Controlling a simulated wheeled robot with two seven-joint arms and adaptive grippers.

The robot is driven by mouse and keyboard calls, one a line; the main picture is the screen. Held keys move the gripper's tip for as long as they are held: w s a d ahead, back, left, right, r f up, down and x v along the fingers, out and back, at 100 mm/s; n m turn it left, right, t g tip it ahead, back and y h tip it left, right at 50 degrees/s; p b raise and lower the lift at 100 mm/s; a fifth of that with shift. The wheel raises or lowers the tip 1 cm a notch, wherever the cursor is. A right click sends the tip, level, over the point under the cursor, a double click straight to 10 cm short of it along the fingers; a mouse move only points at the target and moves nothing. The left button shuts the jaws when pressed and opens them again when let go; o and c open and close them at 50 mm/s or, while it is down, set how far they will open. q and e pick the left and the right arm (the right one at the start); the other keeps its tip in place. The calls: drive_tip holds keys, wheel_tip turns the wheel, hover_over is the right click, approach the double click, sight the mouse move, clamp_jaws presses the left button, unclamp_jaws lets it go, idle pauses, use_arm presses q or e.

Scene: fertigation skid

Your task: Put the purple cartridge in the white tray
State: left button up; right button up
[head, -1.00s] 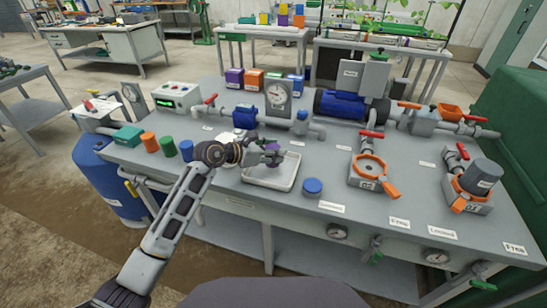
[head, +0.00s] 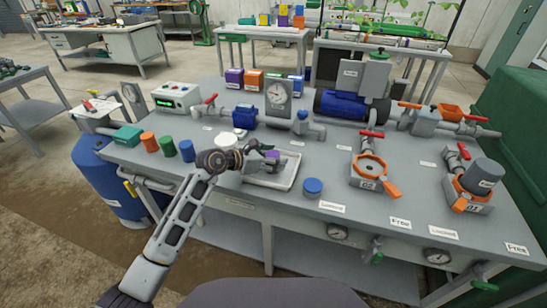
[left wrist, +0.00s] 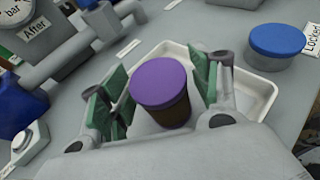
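The purple cartridge (left wrist: 160,92) is upright, with a purple cap and a dark brown body. In the left wrist view it stands between the two green-padded fingers of my left gripper (left wrist: 163,90), with narrow gaps showing beside its body, so the gripper looks open around it. In the head view the cartridge's cap (head: 272,154) shows within the white tray's outline, partly hidden by my left gripper (head: 264,161). The white tray (head: 288,181) lies on the bench; its rim also shows in the left wrist view (left wrist: 262,97). My right gripper is out of view.
A blue-capped cartridge (head: 313,187) stands right of the tray. Orange (head: 149,142), green (head: 167,146) and blue (head: 186,150) ones stand to the left. A gauge (head: 278,97) and pipes are behind. The bench front right of the blue-capped cartridge is fairly clear.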

use_arm(q)
drive_tip(key=shift+r, duration=0.1)
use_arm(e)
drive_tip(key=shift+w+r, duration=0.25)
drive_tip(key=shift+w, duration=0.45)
use_arm(q)
drive_tip(key=shift+r, duration=0.1)
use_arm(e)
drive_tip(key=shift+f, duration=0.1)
use_arm(q)
drive_tip(key=shift+s+a, duration=0.1)
drive_tip(key=shift+a, duration=0.15)
drive_tip(key=shift+s+a+r, duration=0.15)
drive_tip(key=shift+a, duration=0.1)
drive_tip(key=p+v, duration=0.1)
drive_tip(key=v, duration=0.7)
drive_tip(key=shift+s+a, duration=0.3)
drive_tip(key=shift+v, duration=1)
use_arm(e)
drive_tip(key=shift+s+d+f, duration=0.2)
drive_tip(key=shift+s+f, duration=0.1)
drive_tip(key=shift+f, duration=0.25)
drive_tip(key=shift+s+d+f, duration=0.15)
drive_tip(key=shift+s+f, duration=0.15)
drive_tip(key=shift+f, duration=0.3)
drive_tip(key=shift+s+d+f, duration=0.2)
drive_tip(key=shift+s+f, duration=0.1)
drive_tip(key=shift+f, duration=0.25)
